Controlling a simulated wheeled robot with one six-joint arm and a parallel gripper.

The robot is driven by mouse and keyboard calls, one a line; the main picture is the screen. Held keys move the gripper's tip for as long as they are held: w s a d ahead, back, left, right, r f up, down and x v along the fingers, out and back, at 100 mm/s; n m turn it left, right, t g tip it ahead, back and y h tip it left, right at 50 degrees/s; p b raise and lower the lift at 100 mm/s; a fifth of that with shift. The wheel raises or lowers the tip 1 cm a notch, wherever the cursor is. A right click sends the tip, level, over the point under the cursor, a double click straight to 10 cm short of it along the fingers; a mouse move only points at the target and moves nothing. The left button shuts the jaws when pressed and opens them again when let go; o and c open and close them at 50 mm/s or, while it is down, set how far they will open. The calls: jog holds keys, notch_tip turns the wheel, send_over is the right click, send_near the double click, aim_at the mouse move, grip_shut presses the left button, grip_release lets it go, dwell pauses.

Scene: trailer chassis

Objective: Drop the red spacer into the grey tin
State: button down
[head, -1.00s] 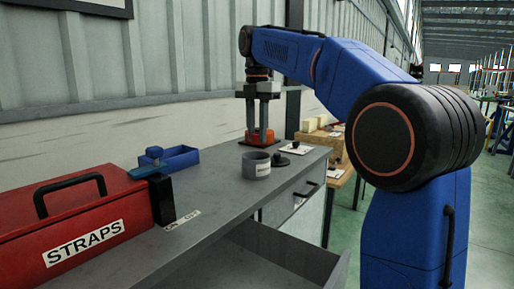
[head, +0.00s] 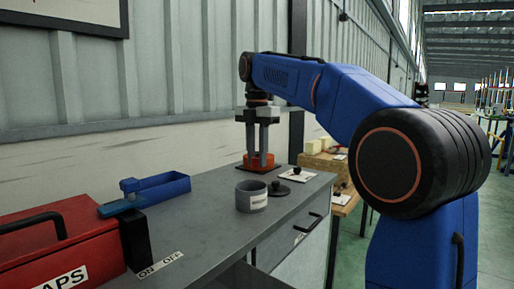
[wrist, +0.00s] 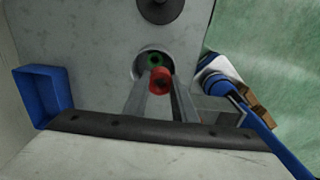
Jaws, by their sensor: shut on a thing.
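My gripper (head: 263,153) points straight down over the far end of the grey bench top. It is shut on the red spacer (wrist: 160,80), which sits between the fingertips in the wrist view. In the head view a red-orange shape (head: 259,160) shows at the fingertips, just above a dark flat plate; I cannot tell whether it touches. The grey tin (head: 251,198), round and open with a white label, stands on the bench nearer the camera than the gripper. In the wrist view a round opening (wrist: 137,64) with a green ring inside shows just beyond the spacer; it looks like the tin.
A black knob (head: 279,188) stands right of the tin, a white card with a small black piece (head: 298,175) behind it. A blue open tray (head: 165,187) and the red STRAPS toolbox (head: 70,255) are at left. The corrugated wall runs behind. The bench middle is clear.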

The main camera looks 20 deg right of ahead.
jog(key=shift+f, duration=0.65)
jog(key=c, duration=1.4)
grip_release()
jog(key=shift+r, duration=3.75)
